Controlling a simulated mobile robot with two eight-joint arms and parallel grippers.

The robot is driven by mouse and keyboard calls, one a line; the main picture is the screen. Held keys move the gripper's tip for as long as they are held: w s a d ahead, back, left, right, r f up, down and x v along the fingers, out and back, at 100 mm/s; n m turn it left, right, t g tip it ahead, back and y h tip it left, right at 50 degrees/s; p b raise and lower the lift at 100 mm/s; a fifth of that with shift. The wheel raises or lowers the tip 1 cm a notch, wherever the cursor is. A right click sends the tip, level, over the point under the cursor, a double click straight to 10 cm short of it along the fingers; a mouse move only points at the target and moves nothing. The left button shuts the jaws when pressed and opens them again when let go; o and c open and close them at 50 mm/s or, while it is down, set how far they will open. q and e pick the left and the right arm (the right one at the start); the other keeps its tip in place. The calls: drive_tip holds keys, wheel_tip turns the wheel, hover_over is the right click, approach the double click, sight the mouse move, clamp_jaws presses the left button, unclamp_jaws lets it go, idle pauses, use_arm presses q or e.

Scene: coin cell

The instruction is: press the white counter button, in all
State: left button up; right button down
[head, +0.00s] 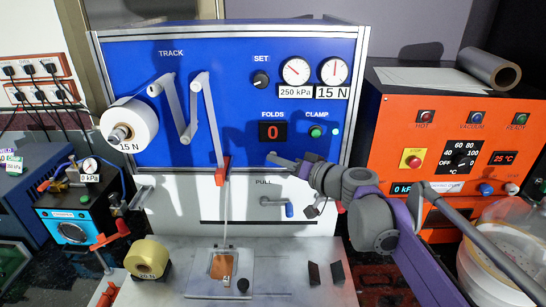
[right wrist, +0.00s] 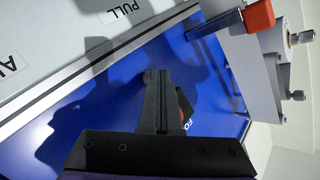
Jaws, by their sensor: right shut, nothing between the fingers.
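The folds counter (head: 272,131) shows a red 0 on the blue panel (head: 240,80) of the machine. I cannot tell whether the tips touch the panel. My left gripper is not in view.
A green clamp button (head: 315,131) and a small pale dot (head: 335,131) sit right of the counter. A blue-handled crank (head: 289,209) is below. An orange oven (head: 450,120) stands at right.

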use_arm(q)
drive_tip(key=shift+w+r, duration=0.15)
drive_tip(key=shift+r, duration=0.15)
use_arm(e)
drive_tip(key=shift+s, duration=0.9)
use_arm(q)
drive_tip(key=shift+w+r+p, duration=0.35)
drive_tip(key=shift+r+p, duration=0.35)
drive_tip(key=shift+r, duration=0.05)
use_arm(e)
drive_tip(key=s, duration=0.5)
drive_tip(key=s+d+f+g+h, duration=0.2)
drive_tip(key=s+d+f+h, duration=0.2)
drive_tip(key=s+f, duration=0.4)
drive_tip(key=s+d+f+m+g+h, duration=0.1)
drive_tip(key=s+d+f+g+h, duration=0.1)
drive_tip(key=s+d+f, duration=0.5)
drive_tip(key=s+d+f+g+h, duration=0.1)
drive_tip(key=s+d+f+h, duration=0.4)
drive_tip(key=s+f, duration=0.4)
wheel_tip(320, 180, down, 2)
drive_tip(key=shift+s+d+f+m+g+h, duration=0.15)
drive_tip(key=shift+s+d+m+g+h, duration=0.15)
drive_tip(key=shift+s+g, duration=0.1)
